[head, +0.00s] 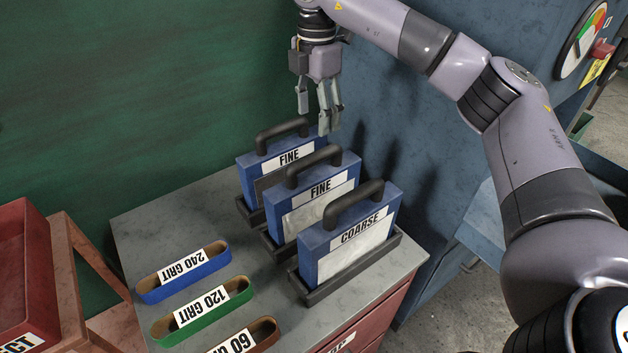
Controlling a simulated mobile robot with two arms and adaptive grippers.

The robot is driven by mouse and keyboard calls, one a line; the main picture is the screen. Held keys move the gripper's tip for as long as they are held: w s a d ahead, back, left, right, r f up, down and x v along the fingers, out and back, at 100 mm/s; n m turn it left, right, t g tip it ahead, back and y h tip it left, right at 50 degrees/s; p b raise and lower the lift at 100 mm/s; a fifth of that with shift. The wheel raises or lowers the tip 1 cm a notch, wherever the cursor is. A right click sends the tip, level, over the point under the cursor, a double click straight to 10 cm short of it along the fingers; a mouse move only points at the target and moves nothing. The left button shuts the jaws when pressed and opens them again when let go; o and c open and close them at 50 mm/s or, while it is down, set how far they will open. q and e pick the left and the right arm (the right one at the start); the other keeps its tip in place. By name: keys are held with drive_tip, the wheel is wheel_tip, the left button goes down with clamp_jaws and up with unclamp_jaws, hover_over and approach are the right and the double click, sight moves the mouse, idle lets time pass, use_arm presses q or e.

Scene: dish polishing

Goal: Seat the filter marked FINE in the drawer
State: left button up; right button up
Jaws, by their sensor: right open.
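Three blue framed filters with dark handles stand upright in dark holders on the grey cabinet top. The rear filter (248,180) is marked FINE and its panel looks darker grey. The middle filter (349,176) is also marked FINE and has a paler panel. The front filter (312,266) is marked COARSE. My right gripper (319,116) is open and empty, pointing down, above and slightly right of the rear filter's handle in the picture. A gap to that handle is hard to judge. My left gripper is not in view.
Blue, green and brown grit belts (183,272) lie left of the filters on the grey top (140,225). Red drawer fronts (385,318) show below its right edge. A red bin (22,262) stands at left. A blue machine with a dial (579,40) stands behind my right arm.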

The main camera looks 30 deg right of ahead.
sight(315, 174)
drive_tip(key=shift+s+f+p, duration=0.3)
drive_tip(key=shift+f, duration=0.2)
drive_tip(key=f, duration=0.1)
drive_tip(key=s+f, duration=0.1)
drive_tip(key=a+f+p, duration=0.1)
drive_tip(key=shift+s, duration=0.25)
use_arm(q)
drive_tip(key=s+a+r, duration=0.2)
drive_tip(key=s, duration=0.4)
use_arm(e)
drive_tip(key=f, duration=0.2)
drive_tip(key=f+p, duration=0.1)
drive_tip(key=shift+w+d+f, duration=0.15)
drive_tip(key=shift+d+f, duration=0.05)
drive_tip(key=shift+f, duration=0.2)
wheel_tip(315, 174, down, 3)
drive_tip(key=shift+w+a+f+p, duration=0.1)
drive_tip(key=shift+w+f+p, duration=0.05)
drive_tip(key=shift+p, duration=0.2)
wheel_tip(315, 174, down, 4)
drive_tip(key=shift+a+f+p, duration=0.15)
drive_tip(key=shift+f+p, duration=0.05)
drive_tip(key=shift+p, duration=0.85)
drive_tip(key=shift+f, duration=0.3)
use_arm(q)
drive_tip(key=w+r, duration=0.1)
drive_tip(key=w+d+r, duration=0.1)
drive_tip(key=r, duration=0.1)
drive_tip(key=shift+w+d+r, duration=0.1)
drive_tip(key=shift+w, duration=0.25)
